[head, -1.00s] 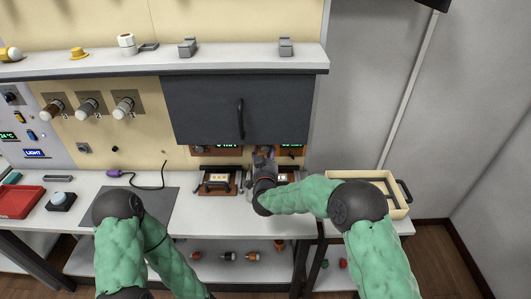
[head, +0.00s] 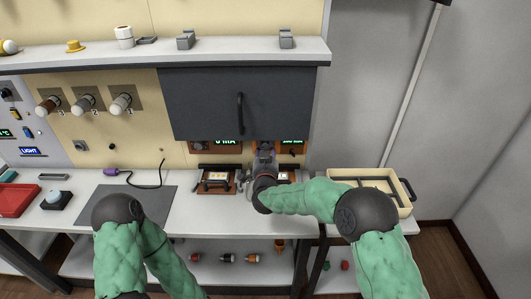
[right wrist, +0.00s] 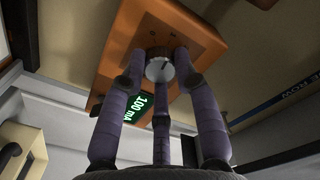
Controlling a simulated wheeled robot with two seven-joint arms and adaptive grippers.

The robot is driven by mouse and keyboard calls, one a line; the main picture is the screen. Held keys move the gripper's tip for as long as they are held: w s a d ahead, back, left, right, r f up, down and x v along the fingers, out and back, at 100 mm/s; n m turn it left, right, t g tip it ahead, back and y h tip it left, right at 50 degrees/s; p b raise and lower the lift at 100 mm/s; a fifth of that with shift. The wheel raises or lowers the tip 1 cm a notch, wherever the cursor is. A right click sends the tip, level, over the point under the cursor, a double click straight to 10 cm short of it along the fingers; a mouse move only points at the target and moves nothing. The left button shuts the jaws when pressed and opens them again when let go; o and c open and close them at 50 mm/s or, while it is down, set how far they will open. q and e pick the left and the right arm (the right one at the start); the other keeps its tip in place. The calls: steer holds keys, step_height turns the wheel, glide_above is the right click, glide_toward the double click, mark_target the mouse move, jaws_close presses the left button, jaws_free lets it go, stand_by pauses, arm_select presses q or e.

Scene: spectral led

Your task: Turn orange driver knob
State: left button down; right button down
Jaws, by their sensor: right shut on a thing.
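The orange driver box (right wrist: 190,45) fills the upper middle of the right wrist view, with a green display (right wrist: 139,107) reading 100 mA. Its round silver knob (right wrist: 159,66) has a dark pointer mark. My right gripper (right wrist: 160,77) is shut on this knob, purple fingers around it. In the head view the right gripper (head: 264,148) reaches under the grey cabinet, its fingertips largely hidden. The driver box (head: 291,150) shows only partly beside it. My left arm is at lower left; its gripper is out of view.
A grey cabinet (head: 215,105) hangs just above the right gripper. A second orange box (head: 216,148) with a green display stands to the left. A handled fixture (head: 217,182) sits on the bench below. A cream tray (head: 345,199) is at right.

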steer(key=shift+r, duration=0.15)
steer(key=c, duration=0.9)
jaws_free()
steer(key=shift+c, duration=0.2)
steer(key=s, duration=1.2)
